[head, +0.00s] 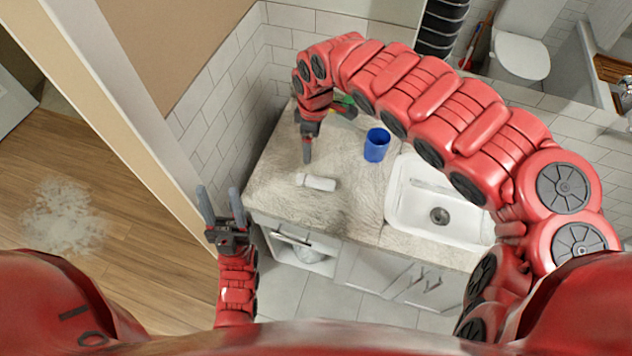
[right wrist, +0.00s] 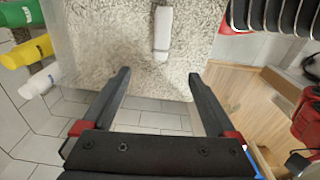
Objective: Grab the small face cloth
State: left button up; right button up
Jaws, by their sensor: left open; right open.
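A small white rolled cloth (head: 317,182) lies on the stone counter (head: 270,185), left of the blue cup. It looks like the face cloth, but I cannot be certain. In the right wrist view the white roll (right wrist: 162,35) lies past my fingertips, in line with the gap between them. My right gripper (head: 307,150) is over the counter, up and left of the roll, apart from it. In the right wrist view its jaws (right wrist: 160,78) are open and empty. My left gripper (head: 221,200) is open and empty, off the counter's left front corner.
A blue cup (head: 377,145) stands between the roll and the white sink (head: 425,190). Green (right wrist: 18,12), yellow (right wrist: 25,52) and white (right wrist: 40,82) rolls show at the right wrist view's left edge. A tiled wall (head: 235,75) bounds the counter's left side.

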jog(key=d+f+b, duration=0.2)
jog(key=b, duration=0.8)
send_over(316, 180)
jog(key=shift+h, duration=0.3)
jog(key=f, duration=1)
jog(key=shift+s+d+f, duration=0.15)
jog(key=shift+s+f, duration=0.05)
jog(key=shift+f, duration=0.05)
jog(key=shift+f+p, duration=0.15)
jog(key=shift+p, duration=0.15)
jog(key=f, duration=0.1)
jog(key=f+p, duration=0.1)
jog(key=f, duration=0.2)
jog(key=shift+a+f+p, duration=0.15)
jog(key=shift+a+p, duration=0.1)
jog(key=shift+p, duration=0.05)
jog(key=shift+w+d+f, duration=0.1)
jog(key=shift+f, duration=0.15)
jog(key=c, duration=1.4)
jog(key=shift+r, duration=0.1)
